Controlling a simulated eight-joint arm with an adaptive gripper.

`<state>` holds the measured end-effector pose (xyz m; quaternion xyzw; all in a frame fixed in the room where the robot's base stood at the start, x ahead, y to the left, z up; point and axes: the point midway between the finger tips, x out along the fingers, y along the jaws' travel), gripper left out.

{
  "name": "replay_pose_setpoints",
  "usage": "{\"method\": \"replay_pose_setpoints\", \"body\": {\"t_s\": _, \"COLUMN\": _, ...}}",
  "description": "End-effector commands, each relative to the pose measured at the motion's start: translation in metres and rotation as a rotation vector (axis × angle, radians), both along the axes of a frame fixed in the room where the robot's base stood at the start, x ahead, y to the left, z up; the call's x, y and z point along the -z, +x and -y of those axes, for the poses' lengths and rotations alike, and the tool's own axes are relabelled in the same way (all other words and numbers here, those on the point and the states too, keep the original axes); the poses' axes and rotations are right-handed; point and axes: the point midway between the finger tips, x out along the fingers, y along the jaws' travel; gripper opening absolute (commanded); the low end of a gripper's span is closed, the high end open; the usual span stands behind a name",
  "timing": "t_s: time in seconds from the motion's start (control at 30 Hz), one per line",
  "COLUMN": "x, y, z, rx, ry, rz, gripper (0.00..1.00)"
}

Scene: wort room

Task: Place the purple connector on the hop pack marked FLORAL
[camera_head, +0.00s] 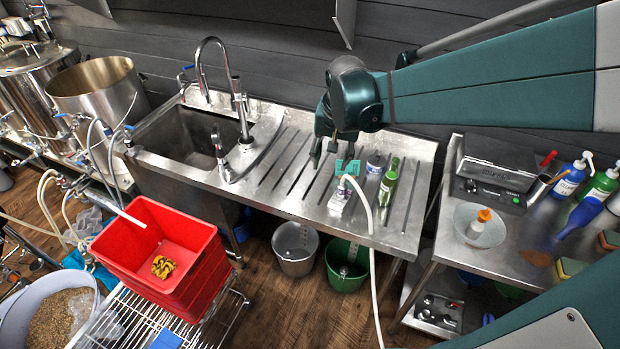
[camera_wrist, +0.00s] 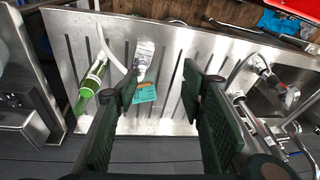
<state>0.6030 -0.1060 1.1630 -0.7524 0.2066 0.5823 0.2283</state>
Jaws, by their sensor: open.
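My gripper (camera_head: 332,150) is open over the ribbed drainboard, and its two dark green fingers show apart in the wrist view (camera_wrist: 170,100) with nothing held between them. A small white pack with purple marks (camera_head: 339,198) lies on the drainboard; it also shows in the wrist view (camera_wrist: 144,54). A teal item (camera_head: 347,167) lies near it, beside the left finger in the wrist view (camera_wrist: 145,94). I cannot read FLORAL on either, and I cannot make out the purple connector for certain. The end of a white hose (camera_head: 352,183) lies by the white pack.
A sink (camera_head: 185,135) with a tall tap (camera_head: 238,95) is at left. The drainboard left of the pack is clear.

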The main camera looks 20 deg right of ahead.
Motion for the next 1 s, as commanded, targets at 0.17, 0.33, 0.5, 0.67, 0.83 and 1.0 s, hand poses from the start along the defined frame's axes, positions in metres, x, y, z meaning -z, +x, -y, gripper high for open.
{"method": "replay_pose_setpoints", "body": {"t_s": 0.17, "x": -0.016, "y": -0.022, "z": -0.017, "rx": -0.077, "ry": -0.022, "rz": 0.044, "gripper": 0.4}}
{"method": "replay_pose_setpoints", "body": {"t_s": 0.33, "x": -0.029, "y": -0.041, "z": -0.032, "rx": -0.149, "ry": -0.044, "rz": 0.085, "gripper": 0.4}}
{"method": "replay_pose_setpoints", "body": {"t_s": 0.5, "x": -0.039, "y": -0.062, "z": -0.047, "rx": -0.22, "ry": -0.068, "rz": 0.127, "gripper": 0.4}}
{"method": "replay_pose_setpoints", "body": {"t_s": 0.67, "x": -0.047, "y": -0.081, "z": -0.059, "rx": -0.287, "ry": -0.092, "rz": 0.167, "gripper": 0.4}}
{"method": "replay_pose_setpoints", "body": {"t_s": 0.83, "x": -0.053, "y": -0.101, "z": -0.071, "rx": -0.357, "ry": -0.119, "rz": 0.209, "gripper": 0.4}}
{"method": "replay_pose_setpoints", "body": {"t_s": 1.0, "x": -0.056, "y": -0.121, "z": -0.082, "rx": -0.426, "ry": -0.147, "rz": 0.252, "gripper": 0.4}}
